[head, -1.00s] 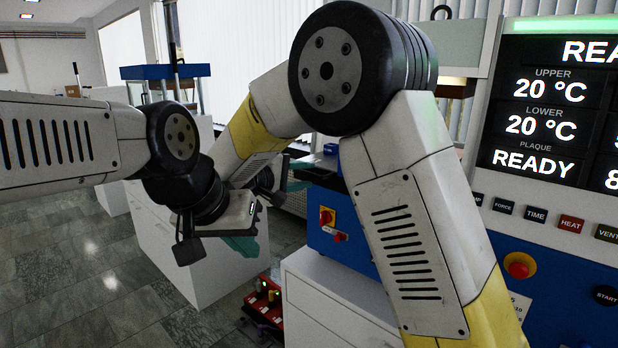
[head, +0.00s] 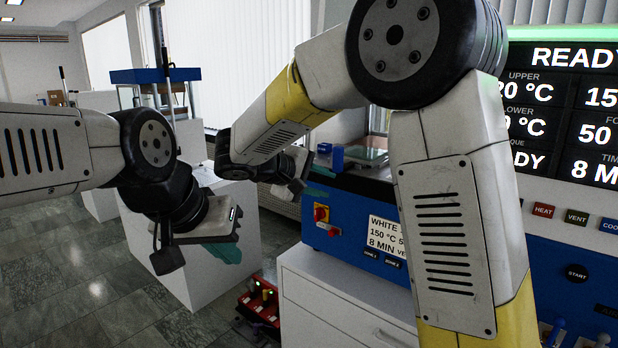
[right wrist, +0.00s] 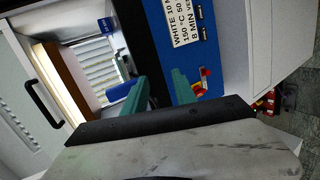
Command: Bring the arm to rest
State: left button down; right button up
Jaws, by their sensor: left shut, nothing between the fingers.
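My left gripper (head: 222,248) hangs at the left-centre of the head view, its teal fingers together and empty, in front of a white cabinet. My right arm crosses the middle of the head view, bent at a big black joint. My right gripper (head: 318,182) is partly hidden beside the blue bench machine. In the right wrist view, the two teal fingers of the right gripper (right wrist: 160,80) stand apart with no object seen between them. The blue machine (right wrist: 205,45) with its white label is close beyond them.
The blue bench machine (head: 342,238) stands on a white drawer cabinet (head: 325,300). A large press panel with a lit display (head: 565,120) is at the right. A red tray (head: 262,305) is low on the floor side. Open tiled floor (head: 70,270) lies at the left.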

jog(key=s+d+f+m+g+y, duration=0.3)
jog(key=s+d+m+g+y, duration=0.15)
jog(key=s+d, duration=0.85)
jog(key=s+m+t+y, duration=0.1)
jog(key=s+m+y, duration=0.3)
jog(key=s, duration=0.7)
jog(key=y, duration=0.2)
jog(key=shift+r+t+y, duration=0.2)
jog(key=shift+t+y, duration=0.15)
